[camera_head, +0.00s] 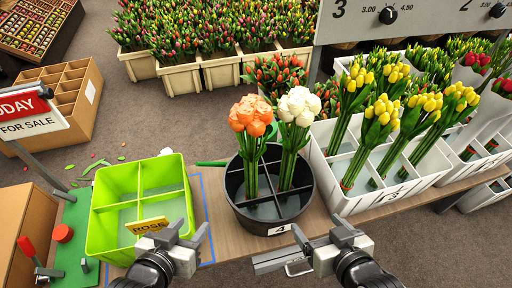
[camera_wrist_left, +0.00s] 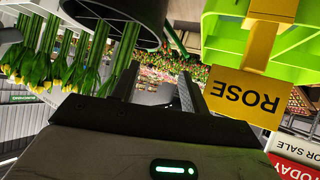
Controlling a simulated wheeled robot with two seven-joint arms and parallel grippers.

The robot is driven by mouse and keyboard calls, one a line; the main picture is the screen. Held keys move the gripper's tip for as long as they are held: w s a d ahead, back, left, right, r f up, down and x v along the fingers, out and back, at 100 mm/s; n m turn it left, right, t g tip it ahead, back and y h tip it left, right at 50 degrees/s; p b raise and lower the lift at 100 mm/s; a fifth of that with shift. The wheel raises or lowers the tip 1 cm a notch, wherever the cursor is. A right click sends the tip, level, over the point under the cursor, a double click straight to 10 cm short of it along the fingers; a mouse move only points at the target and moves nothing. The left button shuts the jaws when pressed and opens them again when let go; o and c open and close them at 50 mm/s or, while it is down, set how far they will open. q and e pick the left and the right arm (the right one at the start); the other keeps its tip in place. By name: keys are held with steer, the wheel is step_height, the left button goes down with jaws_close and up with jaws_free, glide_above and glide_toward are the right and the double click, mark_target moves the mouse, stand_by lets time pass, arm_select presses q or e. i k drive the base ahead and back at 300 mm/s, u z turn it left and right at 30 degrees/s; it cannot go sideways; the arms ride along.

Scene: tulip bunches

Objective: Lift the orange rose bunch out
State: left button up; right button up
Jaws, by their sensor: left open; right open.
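The orange rose bunch (camera_head: 250,116) stands upright in a compartment of the round black bucket (camera_head: 268,222), left of a white rose bunch (camera_head: 297,108). The bucket has a divider and a tag with a 4. My left gripper (camera_head: 188,232) is open and empty, low in front of the green crate and left of the bucket. In the left wrist view, the left gripper's fingers (camera_wrist_left: 158,88) are apart with nothing between them. My right gripper (camera_head: 318,236) is open and empty, in front of the bucket's right side. The roses do not clearly show in the left wrist view.
A lime green divided crate (camera_head: 100,243) with a yellow ROSE sign (camera_head: 150,226) stands left of the bucket; the sign also shows in the left wrist view (camera_wrist_left: 243,97). A white crate (camera_head: 340,200) with yellow tulip bunches (camera_head: 378,118) stands close on the right.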

mark_target(252, 114)
steer(key=z, duration=1.35)
steer(key=k, duration=1.2)
steer(key=u, duration=1.6)
steer(key=i, duration=0.5)
steer(key=u, duration=0.05)
